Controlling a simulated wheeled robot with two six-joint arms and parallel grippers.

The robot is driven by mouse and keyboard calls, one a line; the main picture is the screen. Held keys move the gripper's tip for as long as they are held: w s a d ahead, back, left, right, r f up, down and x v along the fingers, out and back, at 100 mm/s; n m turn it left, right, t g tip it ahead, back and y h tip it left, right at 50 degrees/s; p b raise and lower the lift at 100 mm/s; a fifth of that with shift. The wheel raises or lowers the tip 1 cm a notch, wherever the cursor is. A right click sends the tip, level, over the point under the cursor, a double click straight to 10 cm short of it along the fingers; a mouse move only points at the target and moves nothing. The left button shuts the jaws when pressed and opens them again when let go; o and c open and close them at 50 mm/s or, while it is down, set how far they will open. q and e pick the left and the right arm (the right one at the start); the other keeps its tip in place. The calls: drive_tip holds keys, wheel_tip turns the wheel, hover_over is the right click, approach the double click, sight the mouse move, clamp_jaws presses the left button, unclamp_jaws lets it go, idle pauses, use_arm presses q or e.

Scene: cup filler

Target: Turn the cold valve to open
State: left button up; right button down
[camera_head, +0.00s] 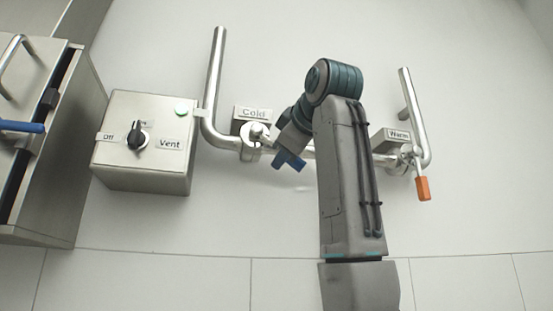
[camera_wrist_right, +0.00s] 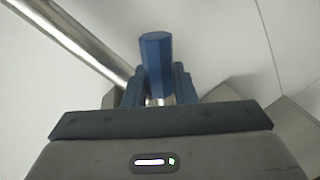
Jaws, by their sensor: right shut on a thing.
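The cold valve (camera_head: 256,134) is on a steel pipe on the wall, below a "Cold" label (camera_head: 252,114). Its blue handle (camera_head: 289,160) points down and to the right of the valve body. My right gripper (camera_head: 285,146) is at this handle. The right wrist view shows the blue handle (camera_wrist_right: 156,65) between the two fingers (camera_wrist_right: 158,87), which are shut on it. Part of the handle's stem is hidden by the fingers. My left gripper is in neither view.
A warm valve (camera_head: 408,155) with an orange handle (camera_head: 423,188) hangs on the pipe to the right. A steel control box (camera_head: 150,175) with a black knob (camera_head: 137,135) is on the left. A steel cabinet (camera_head: 50,190) with a blue handle stands at the far left.

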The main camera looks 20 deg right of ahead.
drive_tip(key=shift+d+r+n+h+p, duration=0.15)
drive_tip(key=shift+d+r+n+h, duration=0.1)
drive_tip(key=shift+r+n, duration=0.3)
drive_tip(key=shift+d+r+n+h+p, duration=0.2)
drive_tip(key=shift+r+n, duration=0.25)
drive_tip(key=shift+n, duration=0.2)
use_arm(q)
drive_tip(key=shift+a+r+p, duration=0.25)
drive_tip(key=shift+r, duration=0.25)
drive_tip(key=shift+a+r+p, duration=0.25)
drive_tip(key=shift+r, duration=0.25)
use_arm(e)
drive_tip(key=shift+d+r+n+h, duration=0.15)
drive_tip(key=shift+r+n+h, duration=0.15)
drive_tip(key=shift+r+n, duration=0.5)
drive_tip(key=shift+d+r+n+h, duration=0.1)
drive_tip(key=shift+r+n+h, duration=0.25)
drive_tip(key=shift+n, duration=0.65)
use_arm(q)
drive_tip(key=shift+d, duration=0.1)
use_arm(e)
drive_tip(key=shift+r, duration=0.2)
drive_tip(key=c, duration=1.2)
unclamp_jaws()
drive_tip(key=shift+c, duration=0.2)
drive_tip(key=shift+f, duration=0.1)
